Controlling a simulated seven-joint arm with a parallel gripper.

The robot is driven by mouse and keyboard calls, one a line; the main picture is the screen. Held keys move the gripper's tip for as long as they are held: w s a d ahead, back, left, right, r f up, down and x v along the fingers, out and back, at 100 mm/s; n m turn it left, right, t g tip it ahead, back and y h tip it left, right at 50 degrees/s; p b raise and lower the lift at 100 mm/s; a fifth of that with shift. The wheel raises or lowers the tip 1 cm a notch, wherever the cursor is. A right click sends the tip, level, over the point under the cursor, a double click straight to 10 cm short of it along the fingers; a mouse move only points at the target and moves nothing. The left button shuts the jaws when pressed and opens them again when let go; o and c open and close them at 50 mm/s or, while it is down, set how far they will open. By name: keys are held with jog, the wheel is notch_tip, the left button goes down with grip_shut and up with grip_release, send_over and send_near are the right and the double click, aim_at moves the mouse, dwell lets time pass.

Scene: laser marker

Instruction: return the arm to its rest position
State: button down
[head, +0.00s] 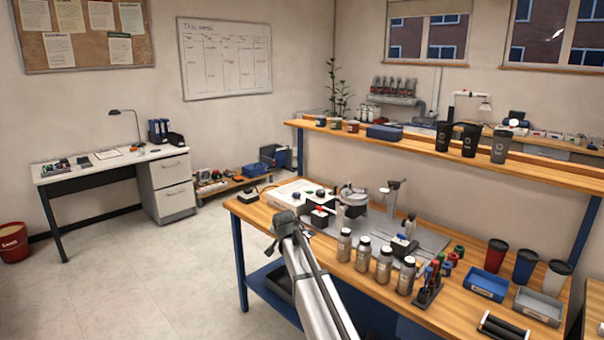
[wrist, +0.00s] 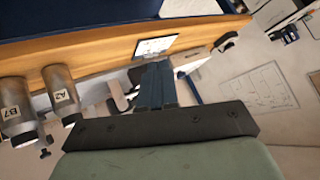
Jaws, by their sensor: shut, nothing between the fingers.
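My arm (head: 308,280) reaches up from the bottom of the head view, along the front-left edge of the workbench (head: 258,215). Its far end is a dark joint near the bench's left part; the fingertips cannot be made out there. In the wrist view my gripper (wrist: 157,75) shows its two dark blue fingers together, with nothing held. That view is turned about, with the bench edge (wrist: 70,52) across the top. Two labelled bottles, B7 (wrist: 18,108) and A2 (wrist: 61,92), are to the left of the fingers and apart from them.
A row of metal bottles (head: 362,253) stands close to the right of my arm. Open floor (head: 150,275) lies left of the bench.

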jog(key=s+a+f+n+g, duration=0.15)
jog(key=s+f, duration=0.25)
jog(key=f, duration=0.5)
jog(key=s+d+f+g, duration=0.2)
jog(key=s+d+f, duration=0.3)
jog(key=s+f, duration=0.4)
jog(key=s+d+f+n+g+h, duration=0.15)
jog(key=s+d+f, duration=0.4)
jog(key=f, duration=0.55)
jog(key=s+d+f+g, duration=0.3)
jog(key=s+d+f, duration=0.2)
jog(key=s+f, duration=0.4)
jog(key=s+d+f+g, duration=0.25)
jog(key=s+f, duration=0.35)
jog(key=s, duration=0.4)
jog(key=s+d+f+g, duration=0.1)
jog(key=s+d+f, duration=0.35)
jog(key=s, duration=0.45)
jog(key=s+d+f+g, duration=0.1)
jog(key=s+g, duration=0.1)
jog(key=s, duration=0.9)
jog(key=s+d+f+n+g, duration=0.1)
jog(key=s+f+g, duration=0.1)
jog(key=s, duration=1)
jog(key=shift+s+f+g+y, duration=0.25)
jog(key=shift+g+y, duration=0.2)
